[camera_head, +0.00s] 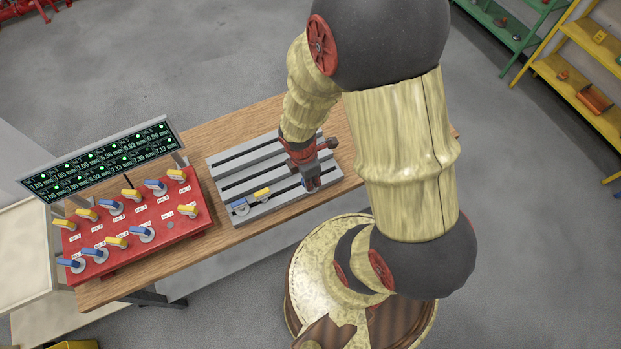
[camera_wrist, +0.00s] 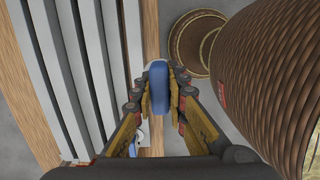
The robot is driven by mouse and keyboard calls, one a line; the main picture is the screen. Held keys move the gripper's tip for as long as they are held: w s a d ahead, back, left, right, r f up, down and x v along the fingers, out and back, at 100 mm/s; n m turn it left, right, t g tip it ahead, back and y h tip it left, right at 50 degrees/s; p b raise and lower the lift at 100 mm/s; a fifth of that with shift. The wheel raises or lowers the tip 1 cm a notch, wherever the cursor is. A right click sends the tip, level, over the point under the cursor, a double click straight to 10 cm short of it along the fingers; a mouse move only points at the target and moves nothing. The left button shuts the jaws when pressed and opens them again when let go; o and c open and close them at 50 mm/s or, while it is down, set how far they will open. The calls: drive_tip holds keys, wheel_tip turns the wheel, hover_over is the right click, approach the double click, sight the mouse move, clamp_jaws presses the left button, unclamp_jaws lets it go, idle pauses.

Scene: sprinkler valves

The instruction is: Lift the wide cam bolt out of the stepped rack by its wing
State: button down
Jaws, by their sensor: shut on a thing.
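The grey stepped rack (camera_head: 245,164) lies on the wooden table, with dark slots between its steps. My gripper (camera_head: 312,186) is over the rack's front right end, pointing down. In the wrist view my gripper (camera_wrist: 159,98) is shut on the blue wing (camera_wrist: 158,80) of a cam bolt, with one finger on each side. The bolt's lower part is hidden, so I cannot tell its width or whether it is clear of the rack. A blue-winged bolt with a wide pale disc (camera_head: 239,207) and a yellow-winged bolt (camera_head: 262,194) stand at the rack's front left.
A red valve block (camera_head: 150,232) with several yellow and blue wings stands on the table (camera_head: 233,120) at left. A green-lit display board (camera_head: 105,160) is behind it. Shelves (camera_head: 580,85) stand at the far right. My arm covers the table's right part.

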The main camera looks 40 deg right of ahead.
drive_tip(key=shift+r+p, duration=2.25)
drive_tip(key=shift+r, duration=0.1)
